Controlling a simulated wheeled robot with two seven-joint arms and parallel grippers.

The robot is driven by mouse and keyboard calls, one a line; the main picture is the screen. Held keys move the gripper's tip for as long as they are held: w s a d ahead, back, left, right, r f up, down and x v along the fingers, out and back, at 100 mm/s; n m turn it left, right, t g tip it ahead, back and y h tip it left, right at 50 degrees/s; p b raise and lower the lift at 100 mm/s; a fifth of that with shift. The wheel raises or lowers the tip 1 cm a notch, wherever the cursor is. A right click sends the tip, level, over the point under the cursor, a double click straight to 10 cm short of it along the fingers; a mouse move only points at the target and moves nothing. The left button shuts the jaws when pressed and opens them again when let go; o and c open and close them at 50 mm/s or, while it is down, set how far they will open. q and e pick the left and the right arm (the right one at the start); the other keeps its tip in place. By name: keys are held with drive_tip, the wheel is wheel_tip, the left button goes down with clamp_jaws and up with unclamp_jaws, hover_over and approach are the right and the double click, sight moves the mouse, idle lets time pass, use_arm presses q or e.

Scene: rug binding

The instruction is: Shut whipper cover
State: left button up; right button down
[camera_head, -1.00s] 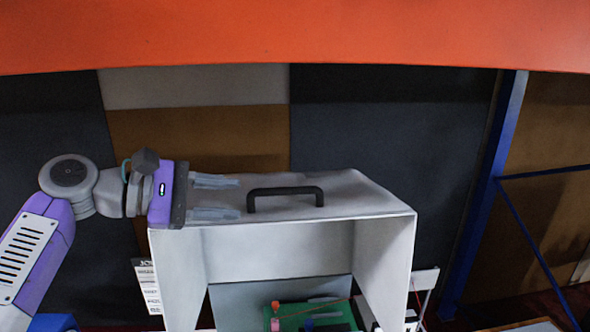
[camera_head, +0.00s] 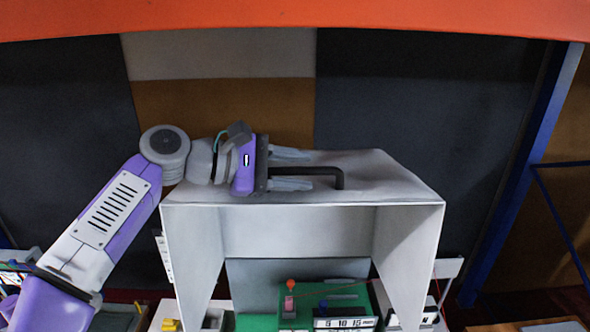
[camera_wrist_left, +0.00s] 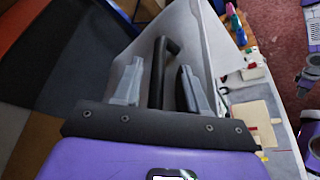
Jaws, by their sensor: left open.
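The whipper cover (camera_head: 400,192) is a grey box-shaped hood, raised, with its front open toward me. A black bar handle (camera_head: 338,176) lies along its top; it also shows in the left wrist view (camera_wrist_left: 158,70). My left gripper (camera_head: 300,169) is open just above the cover's top. In the left wrist view its two pale fingers (camera_wrist_left: 158,82) stand on either side of the handle, with gaps visible. The handle's left end is hidden behind the gripper in the head view.
Under the cover is a green machine bed (camera_head: 258,322) with small coloured parts and a number plate (camera_head: 345,322). A blue rack post (camera_head: 525,170) stands at the right. Dark and brown panels (camera_head: 225,110) hang behind. An orange beam (camera_head: 290,15) crosses the top.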

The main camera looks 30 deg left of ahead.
use_arm(q)
drive_tip(key=shift+w, duration=0.25)
drive_tip(key=shift+c, duration=1.1)
clamp_jaws()
drive_tip(key=shift+d+f, duration=0.1)
